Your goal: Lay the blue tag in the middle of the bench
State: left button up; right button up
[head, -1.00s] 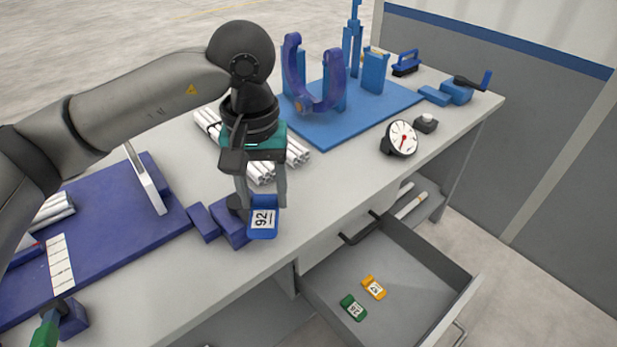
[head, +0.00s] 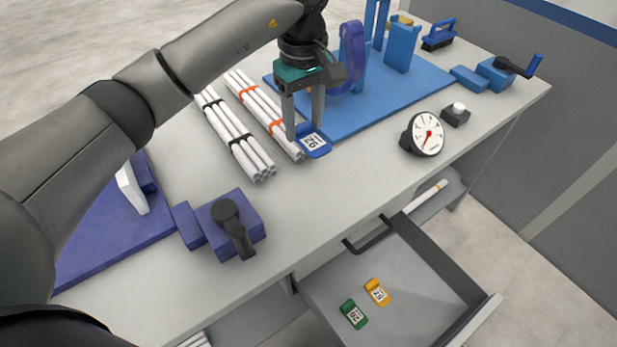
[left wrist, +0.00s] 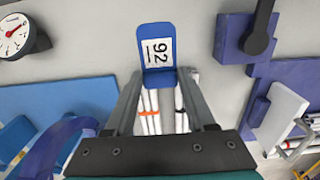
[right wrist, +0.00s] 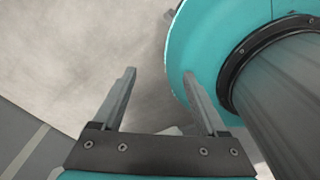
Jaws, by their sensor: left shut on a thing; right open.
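I cannot tell whether the tag touches the bench. My right gripper (right wrist: 158,75) shows only in the right wrist view, open and empty, above pale floor and beside a teal part of my own body.
White pipe bundles with black bands (head: 238,135) and orange bands (head: 262,113) lie left of the tag. A blue fixture board (head: 400,95), gauge (head: 424,134) and purple clamp (head: 232,222) are around it. The open drawer (head: 415,280) holds green (head: 353,313) and orange (head: 376,291) tags.

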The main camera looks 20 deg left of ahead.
pick_arm(q)
jog(key=b, duration=0.2)
send_over(305, 188)
notch_tip(305, 188, down, 12)
jog(key=shift+r, duration=0.15)
notch_tip(305, 188, down, 3)
jog(key=shift+f, duration=0.55)
jog(key=shift+b, duration=0.3)
pick_arm(e)
jog(key=shift+t, duration=0.3)
jog(key=w+d+f, duration=0.1)
jog(key=w+f, duration=0.1)
jog(key=shift+w+d+f, duration=0.3)
jog(key=shift+w+d, duration=0.1)
pick_arm(q)
jog(key=shift+f, duration=0.15)
pick_arm(e)
jog(key=shift+f, duration=0.1)
pick_arm(q)
jog(key=o, duration=1.3)
pick_arm(e)
jog(key=shift+d, duration=0.1)
